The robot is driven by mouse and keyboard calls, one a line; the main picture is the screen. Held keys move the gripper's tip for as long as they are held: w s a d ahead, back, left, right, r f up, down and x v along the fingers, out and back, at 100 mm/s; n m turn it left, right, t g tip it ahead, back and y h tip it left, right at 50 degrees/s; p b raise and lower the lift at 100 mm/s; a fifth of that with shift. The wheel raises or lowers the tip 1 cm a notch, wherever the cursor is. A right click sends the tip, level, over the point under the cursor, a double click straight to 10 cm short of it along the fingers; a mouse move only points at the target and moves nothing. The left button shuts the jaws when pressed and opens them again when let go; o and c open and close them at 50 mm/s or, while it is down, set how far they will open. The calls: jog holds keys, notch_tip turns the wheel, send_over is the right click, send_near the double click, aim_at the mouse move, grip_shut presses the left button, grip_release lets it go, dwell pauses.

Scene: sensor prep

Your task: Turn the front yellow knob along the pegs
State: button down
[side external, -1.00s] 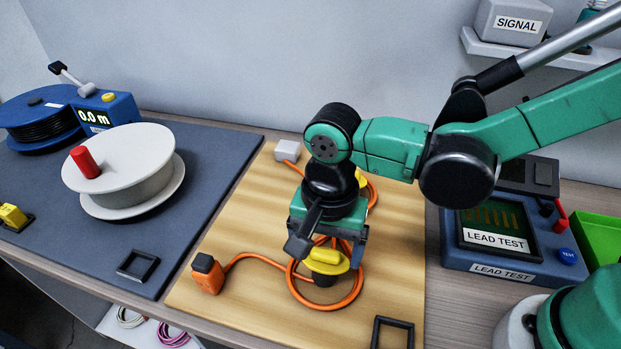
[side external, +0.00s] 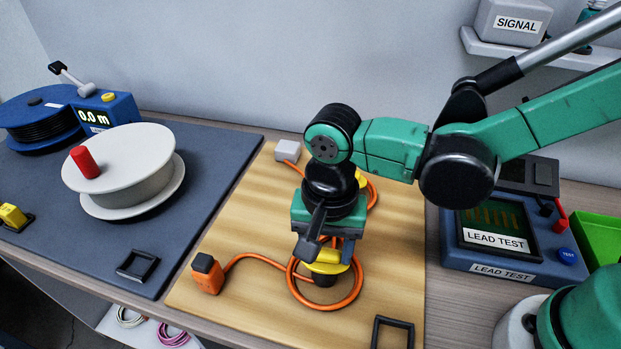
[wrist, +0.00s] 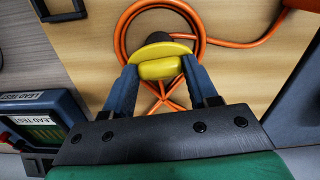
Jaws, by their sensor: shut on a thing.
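The front yellow knob (side external: 327,265) stands on the wooden board (side external: 240,215), with an orange cable (side external: 292,285) looped around its base. In the wrist view the knob (wrist: 160,66) shows a raised grip bar across a round yellow disc. My gripper (wrist: 158,75) points down over it, with one blue finger at each end of the bar, shut on it. In the side view my gripper (side external: 328,250) covers part of the knob. A second yellow knob (side external: 361,180) is mostly hidden behind my wrist. Pegs are not clearly visible.
The cable runs from an orange plug (side external: 207,274) at the front left to a grey block (side external: 288,150) at the back. A black square frame (side external: 392,334) lies front right. A lead tester (side external: 500,240) stands right of the board; a white reel (side external: 122,165) stands left.

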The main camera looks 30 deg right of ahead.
aim_at(326, 252)
jog(key=n, duration=0.8)
jog(key=shift+n, duration=0.4)
jog(key=n, duration=0.3)
jog(key=shift+n, duration=2.3)
jog(key=shift+c, duration=1.2)
grip_release()
jog(key=shift+r, duration=2.8)
